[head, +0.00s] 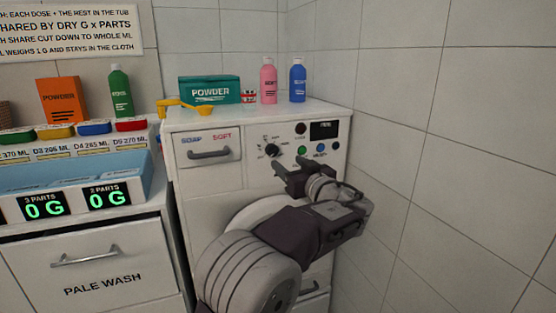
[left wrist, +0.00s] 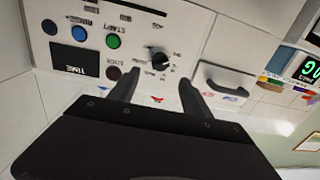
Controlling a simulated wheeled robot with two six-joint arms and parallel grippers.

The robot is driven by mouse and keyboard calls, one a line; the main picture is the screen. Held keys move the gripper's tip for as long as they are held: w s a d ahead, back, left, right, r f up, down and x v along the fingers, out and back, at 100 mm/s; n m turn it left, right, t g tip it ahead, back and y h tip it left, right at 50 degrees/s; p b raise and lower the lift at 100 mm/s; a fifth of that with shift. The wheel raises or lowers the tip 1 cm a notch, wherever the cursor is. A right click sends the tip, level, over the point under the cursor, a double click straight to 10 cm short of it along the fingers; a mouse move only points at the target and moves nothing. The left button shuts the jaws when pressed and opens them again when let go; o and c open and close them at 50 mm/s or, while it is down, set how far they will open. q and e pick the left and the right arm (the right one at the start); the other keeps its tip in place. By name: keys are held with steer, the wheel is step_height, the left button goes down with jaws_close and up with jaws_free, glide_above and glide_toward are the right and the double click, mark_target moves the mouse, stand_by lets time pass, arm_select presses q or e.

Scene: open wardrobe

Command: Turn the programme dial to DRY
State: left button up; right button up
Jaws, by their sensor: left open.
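The programme dial (head: 271,150) is a black knob on the white washing machine's (head: 190,215) front panel, right of the drawer marked SOAP and SOFT. Small labels ring it, too small to read. My left gripper (head: 283,177) is open and empty, in front of the panel and just below the dial in the head view. In the left wrist view, which is turned over, the dial (left wrist: 158,57) shows just beyond the gap between the open fingers (left wrist: 158,78), apart from them. My right gripper is out of view.
Near the dial are a dark display (head: 324,130) and green (head: 301,150) and blue (head: 320,148) buttons. The soap drawer (head: 208,150) is shut. A yellow scoop (head: 190,107), teal powder box (head: 209,90), pink bottle (head: 268,80) and blue bottle (head: 298,80) stand on top. A tiled wall (head: 440,150) is close right.

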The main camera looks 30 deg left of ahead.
mark_target(275, 153)
arm_select(q)
steer(key=x, duration=0.9)
steer(key=shift+p, duration=0.4)
jaws_close()
